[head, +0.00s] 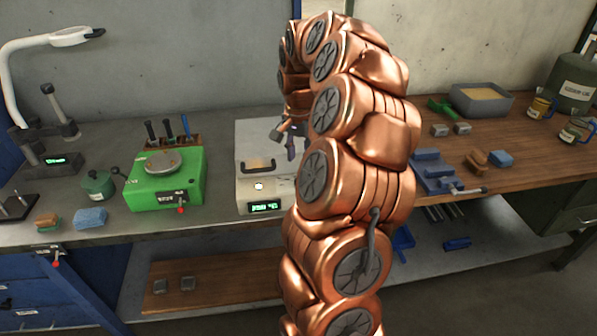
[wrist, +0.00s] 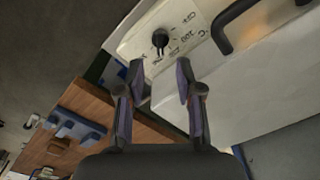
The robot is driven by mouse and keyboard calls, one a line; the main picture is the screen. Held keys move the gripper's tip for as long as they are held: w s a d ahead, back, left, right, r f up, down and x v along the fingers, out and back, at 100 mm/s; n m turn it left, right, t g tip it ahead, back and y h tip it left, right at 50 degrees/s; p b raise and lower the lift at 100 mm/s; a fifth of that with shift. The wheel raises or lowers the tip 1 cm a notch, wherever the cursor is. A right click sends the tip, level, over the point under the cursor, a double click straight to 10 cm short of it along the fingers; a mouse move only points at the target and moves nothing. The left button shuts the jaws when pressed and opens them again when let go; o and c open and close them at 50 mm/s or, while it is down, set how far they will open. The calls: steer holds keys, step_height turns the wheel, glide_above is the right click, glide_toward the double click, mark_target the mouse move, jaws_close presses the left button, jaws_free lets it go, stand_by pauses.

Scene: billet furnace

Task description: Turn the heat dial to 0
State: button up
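The furnace (head: 262,150) is a pale box on the grey bench in the head view, with a dark handle (head: 258,165) and a small green display (head: 264,207) on its front. My arm hides its right side. In the wrist view the heat dial (wrist: 160,39) is a black round knob on the white panel (wrist: 135,40), with printed marks around it that are too small to read surely. My gripper (wrist: 160,70) is open and empty, its two fingers apart below the dial in that view and not touching it. In the head view my gripper (head: 291,140) is partly hidden above the furnace.
A green device (head: 165,180) with a round plate stands left of the furnace. The furnace handle also shows close to the dial in the wrist view (wrist: 224,32). A blue vise (head: 435,170) and several small blocks lie on the wooden bench at right.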

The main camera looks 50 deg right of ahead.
steer(key=shift+a+f+p, duration=0.1)
steer(key=shift+f+p, duration=0.95)
steer(key=shift+f, duration=2.2)
steer(key=shift+c, duration=0.4)
jaws_close()
